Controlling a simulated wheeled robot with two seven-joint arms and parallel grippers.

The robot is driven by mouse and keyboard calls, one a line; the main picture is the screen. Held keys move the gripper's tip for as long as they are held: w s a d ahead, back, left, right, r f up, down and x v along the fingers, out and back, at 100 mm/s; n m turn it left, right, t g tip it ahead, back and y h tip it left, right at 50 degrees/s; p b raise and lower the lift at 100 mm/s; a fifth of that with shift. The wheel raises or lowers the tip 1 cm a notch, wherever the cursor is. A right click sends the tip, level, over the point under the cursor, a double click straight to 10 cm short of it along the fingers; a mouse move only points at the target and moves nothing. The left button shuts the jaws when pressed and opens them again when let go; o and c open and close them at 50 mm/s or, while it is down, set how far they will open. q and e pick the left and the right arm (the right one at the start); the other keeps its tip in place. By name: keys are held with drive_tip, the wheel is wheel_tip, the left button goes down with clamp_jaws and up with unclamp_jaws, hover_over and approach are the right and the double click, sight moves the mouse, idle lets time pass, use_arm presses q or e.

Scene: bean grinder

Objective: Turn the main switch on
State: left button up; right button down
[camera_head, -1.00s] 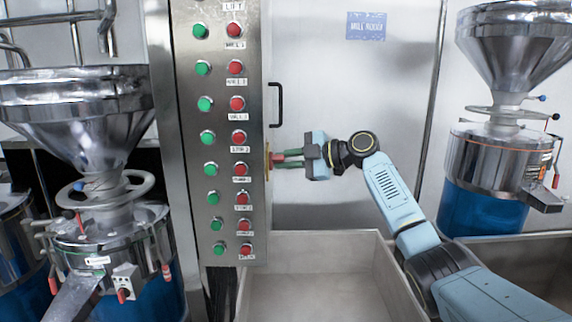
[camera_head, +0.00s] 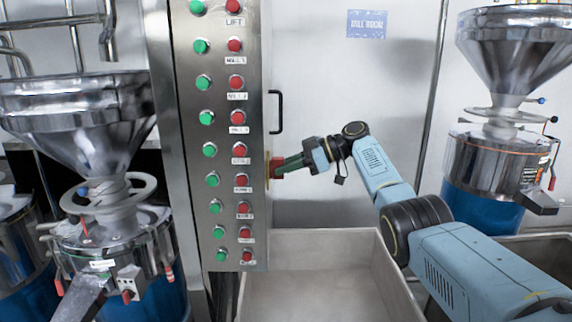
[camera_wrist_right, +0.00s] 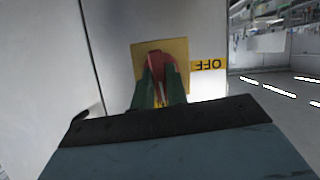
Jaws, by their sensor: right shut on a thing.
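The main switch is a red knob (camera_head: 277,168) on a yellow plate on the right side of the steel control cabinet. My right gripper (camera_head: 286,165) reaches it from the right and is shut on the red knob. In the right wrist view the red knob (camera_wrist_right: 157,66) sits between the green fingers, in front of the yellow plate (camera_wrist_right: 142,62). A yellow label reading "OFF" (camera_wrist_right: 209,65) is beside the plate, upside down in that view. The fingers hide part of the knob. My left gripper is not in view.
The cabinet front (camera_head: 222,150) has columns of green and red buttons. A pale open bin (camera_head: 310,238) stands below my right arm. Grinders with steel hoppers stand left (camera_head: 75,110) and right (camera_head: 510,60).

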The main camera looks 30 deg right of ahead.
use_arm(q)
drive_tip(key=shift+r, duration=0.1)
use_arm(e)
drive_tip(key=shift+m+g, duration=0.3)
drive_tip(key=shift+m, duration=0.1)
idle(0.3)
drive_tip(key=c, duration=1.4)
unclamp_jaws()
drive_tip(key=shift+d, duration=0.1)
